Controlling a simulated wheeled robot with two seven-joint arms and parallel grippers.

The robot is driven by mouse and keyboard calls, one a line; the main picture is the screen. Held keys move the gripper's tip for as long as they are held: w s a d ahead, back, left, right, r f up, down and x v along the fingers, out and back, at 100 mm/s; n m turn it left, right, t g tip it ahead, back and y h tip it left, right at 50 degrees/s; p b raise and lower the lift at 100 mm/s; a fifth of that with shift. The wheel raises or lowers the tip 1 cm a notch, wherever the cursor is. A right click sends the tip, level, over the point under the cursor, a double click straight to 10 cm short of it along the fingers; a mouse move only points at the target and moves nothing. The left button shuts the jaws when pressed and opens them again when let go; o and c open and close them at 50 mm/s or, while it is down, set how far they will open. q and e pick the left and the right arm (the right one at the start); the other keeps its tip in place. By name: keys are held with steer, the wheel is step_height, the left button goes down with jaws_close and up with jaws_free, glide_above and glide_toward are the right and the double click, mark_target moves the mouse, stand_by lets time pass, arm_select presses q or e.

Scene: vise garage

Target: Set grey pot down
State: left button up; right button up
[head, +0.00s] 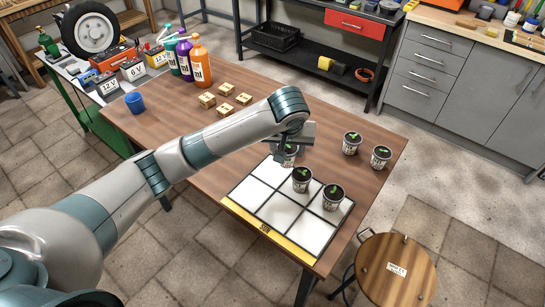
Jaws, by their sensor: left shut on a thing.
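My left gripper (284,152) comes in from the left over the table and is shut on a grey pot (291,158) with a plant. The gripper hides part of this pot. It is at the far part of the white grid board (281,214); I cannot tell whether its base touches the board. Two similar pots with green sprouts stand upright on the board: a middle pot (302,181) and a right pot (333,199). Two more pots, one (351,144) and another (381,158), stand on the bare wood right of the board. My right gripper is out of view.
A round stool (396,275) stands by the front right. The board's left and front cells are clear.

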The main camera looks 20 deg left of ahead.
arm_select(q)
steer(key=a+f, duration=0.1)
steer(key=w+a+f, duration=0.1)
steer(key=a, duration=0.1)
steer(key=a+f+p, duration=0.1)
steer(key=shift+w+a, duration=0.15)
steer(key=shift+a, duration=0.2)
step_height(320, 180, down, 3)
steer(key=shift+f+p, duration=0.15)
steer(key=shift+p, duration=0.5)
steer(key=shift+f, duration=0.3)
steer(key=o, duration=1.1)
steer(key=shift+f, duration=0.1)
